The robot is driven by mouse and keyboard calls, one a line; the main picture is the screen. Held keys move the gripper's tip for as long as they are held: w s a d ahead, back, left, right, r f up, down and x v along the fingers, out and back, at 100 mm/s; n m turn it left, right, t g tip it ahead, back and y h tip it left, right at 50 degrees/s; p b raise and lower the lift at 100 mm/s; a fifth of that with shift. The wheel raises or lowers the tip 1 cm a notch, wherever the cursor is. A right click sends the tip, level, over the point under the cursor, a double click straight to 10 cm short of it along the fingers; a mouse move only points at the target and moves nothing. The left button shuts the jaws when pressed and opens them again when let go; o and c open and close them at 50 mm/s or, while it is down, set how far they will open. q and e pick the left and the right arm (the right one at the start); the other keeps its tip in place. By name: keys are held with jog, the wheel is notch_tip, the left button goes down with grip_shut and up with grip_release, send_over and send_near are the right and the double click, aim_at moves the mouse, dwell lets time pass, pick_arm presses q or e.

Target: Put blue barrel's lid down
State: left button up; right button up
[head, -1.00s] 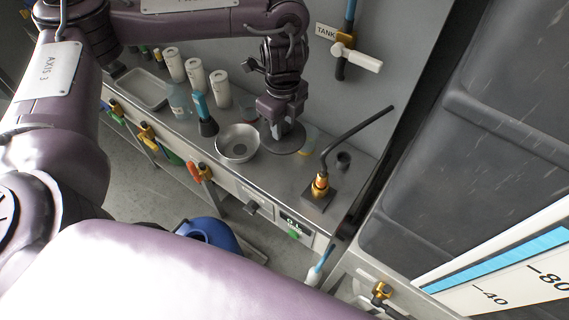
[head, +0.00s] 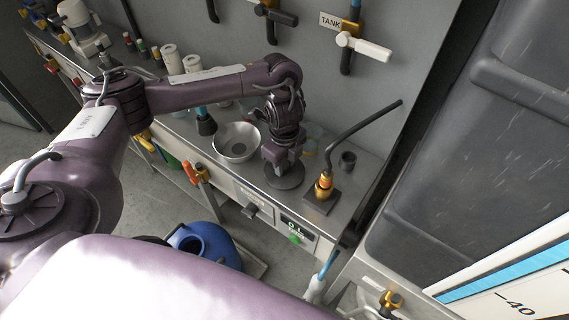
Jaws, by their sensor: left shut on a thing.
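My left gripper (head: 283,160) reaches over the steel bench from the left and points down. It is shut on the lid (head: 285,180), a dark flat round disc. The lid is level over the bench top, right of the metal bowl; I cannot tell whether it touches the surface. The gripper hides part of it. The blue barrel (head: 222,250) stands on the floor in front of the bench, its round mouth uncovered. My arm covers its lower part. My right gripper is out of view.
The metal bowl (head: 236,142) is close left of the lid. A brass fitting with a bent black lever (head: 324,186) stands close right, with a small dark cup (head: 347,160) behind. The bench (head: 232,181) has valve handles (head: 197,174) along its front.

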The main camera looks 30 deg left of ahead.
pick_arm(q)
jog(key=o, duration=1)
jog(key=shift+f, duration=0.1)
jog(key=shift+c, duration=0.2)
notch_tip(320, 180, up, 12)
jog(key=p, duration=0.4)
jog(key=shift+r, duration=0.2)
